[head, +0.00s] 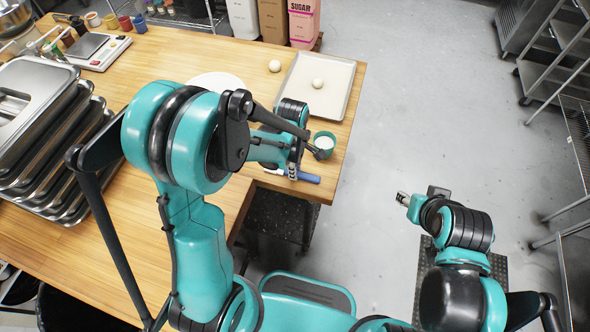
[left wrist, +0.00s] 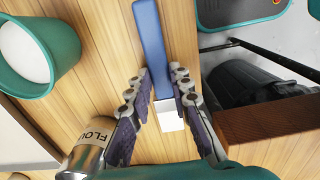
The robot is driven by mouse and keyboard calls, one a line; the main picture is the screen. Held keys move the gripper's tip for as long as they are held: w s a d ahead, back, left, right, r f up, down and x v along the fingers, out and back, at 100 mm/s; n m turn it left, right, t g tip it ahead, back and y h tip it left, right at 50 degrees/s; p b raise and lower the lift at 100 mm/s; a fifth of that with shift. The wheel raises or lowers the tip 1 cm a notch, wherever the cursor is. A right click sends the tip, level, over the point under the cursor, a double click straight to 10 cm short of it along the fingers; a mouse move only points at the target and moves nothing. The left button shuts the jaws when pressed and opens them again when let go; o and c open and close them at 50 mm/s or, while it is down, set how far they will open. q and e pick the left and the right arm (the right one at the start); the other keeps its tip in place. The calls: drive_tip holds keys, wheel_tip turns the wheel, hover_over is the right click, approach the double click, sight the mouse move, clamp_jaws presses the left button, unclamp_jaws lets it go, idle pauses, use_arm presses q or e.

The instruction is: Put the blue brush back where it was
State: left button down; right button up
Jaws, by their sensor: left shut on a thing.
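The blue brush (head: 308,178) is at the table's front right corner in the head view, partly hidden by my left gripper (head: 293,170). In the left wrist view, its long blue handle (left wrist: 150,38) points away and its white end (left wrist: 170,118) is nearer. My left gripper (left wrist: 160,85) is shut on the brush, with fingers on both sides of it. I cannot tell whether the brush touches the wood. My right gripper (head: 404,199) is over the floor, right of the table; its fingers are too small to read.
A teal cup with white contents (head: 324,145) stands just beyond the brush. A flour tin (left wrist: 88,152) is beside my left fingers in the wrist view. A tray (head: 338,79) with a dough ball lies behind. Stacked steel pans (head: 40,130) fill the table's left.

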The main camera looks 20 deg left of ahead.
use_arm(q)
drive_tip(key=c, duration=1.4)
unclamp_jaws()
drive_tip(key=shift+o, duration=0.2)
drive_tip(key=shift+r, duration=0.25)
wheel_tip(320, 180, up, 11)
drive_tip(key=p, duration=0.4)
drive_tip(key=s+a+r+m+t, duration=0.4)
drive_tip(key=s+r+m+t, duration=0.3)
drive_tip(key=m, duration=1)
drive_tip(key=s+r, duration=0.1)
drive_tip(key=s, duration=0.2)
drive_tip(key=shift+s+a+r+m, duration=0.15)
drive_tip(key=shift+a+r+m, duration=0.15)
drive_tip(key=shift+a+r, duration=0.1)
